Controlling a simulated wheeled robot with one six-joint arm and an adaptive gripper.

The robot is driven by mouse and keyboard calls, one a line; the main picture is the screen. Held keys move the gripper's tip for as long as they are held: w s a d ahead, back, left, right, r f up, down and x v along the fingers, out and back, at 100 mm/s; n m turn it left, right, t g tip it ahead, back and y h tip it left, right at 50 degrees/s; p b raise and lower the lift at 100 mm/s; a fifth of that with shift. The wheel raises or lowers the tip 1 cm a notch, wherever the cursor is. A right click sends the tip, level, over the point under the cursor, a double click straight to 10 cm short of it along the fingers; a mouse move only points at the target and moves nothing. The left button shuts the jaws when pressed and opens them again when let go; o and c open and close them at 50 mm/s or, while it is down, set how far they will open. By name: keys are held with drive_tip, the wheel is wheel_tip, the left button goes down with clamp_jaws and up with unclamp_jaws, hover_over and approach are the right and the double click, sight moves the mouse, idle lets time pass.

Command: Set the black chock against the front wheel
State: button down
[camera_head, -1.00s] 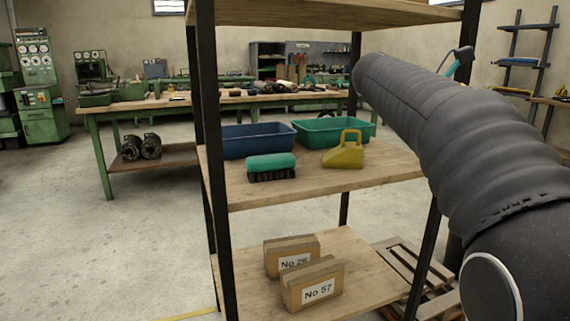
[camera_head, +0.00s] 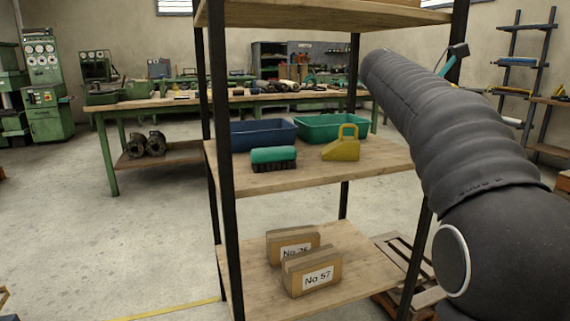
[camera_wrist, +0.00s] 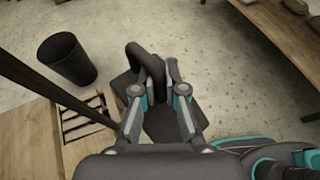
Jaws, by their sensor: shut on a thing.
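My gripper (camera_wrist: 155,82) is shut on the black chock (camera_wrist: 166,122) in the wrist view. Its fingers close around the dark loop handle (camera_wrist: 143,52), and the chock's body shows between and below them. The chock is held up above the floor, and part of it is hidden by the fingers. In the head view my arm reaches away at the right, and the chock does not show. A yellow chock (camera_head: 341,149) with a handle stands on the middle shelf. No front wheel is in view.
The shelf rack (camera_head: 228,180) stands ahead, with a blue bin (camera_head: 262,133), a green bin (camera_head: 330,128), a green-topped brush (camera_head: 273,155) and boxes (camera_head: 318,280). The wrist view shows a black waste bin (camera_wrist: 67,60) and a pallet (camera_wrist: 84,119). Floor is open at left.

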drive_tip(key=w+a+f+n+t+y, duration=0.1)
drive_tip(key=w+a+f+n+t, duration=0.2)
drive_tip(key=w+f, duration=0.3)
drive_tip(key=w+a+f+n+t+y, duration=0.2)
drive_tip(key=w+a+f+n+t, duration=0.15)
drive_tip(key=f, duration=0.45)
drive_tip(key=w+a+f+n+t+y, duration=0.1)
drive_tip(key=w+a+f+n+t, duration=0.25)
drive_tip(key=f, duration=0.35)
drive_tip(key=s+a+f+n+t+y, duration=0.1)
drive_tip(key=a+f, duration=0.3)
drive_tip(key=f, duration=0.4)
drive_tip(key=s+a+f+n+t+y, duration=0.1)
drive_tip(key=s+a+f+n+y, duration=0.1)
drive_tip(key=f, duration=0.7)
drive_tip(key=s+a+f+n+t+y, duration=0.1)
drive_tip(key=s+a+f+n+y, duration=0.1)
drive_tip(key=a+f, duration=0.3)
drive_tip(key=shift+s+a+f+t, duration=0.4)
drive_tip(key=shift+s+f, duration=0.15)
drive_tip(key=shift+f, duration=1.7)
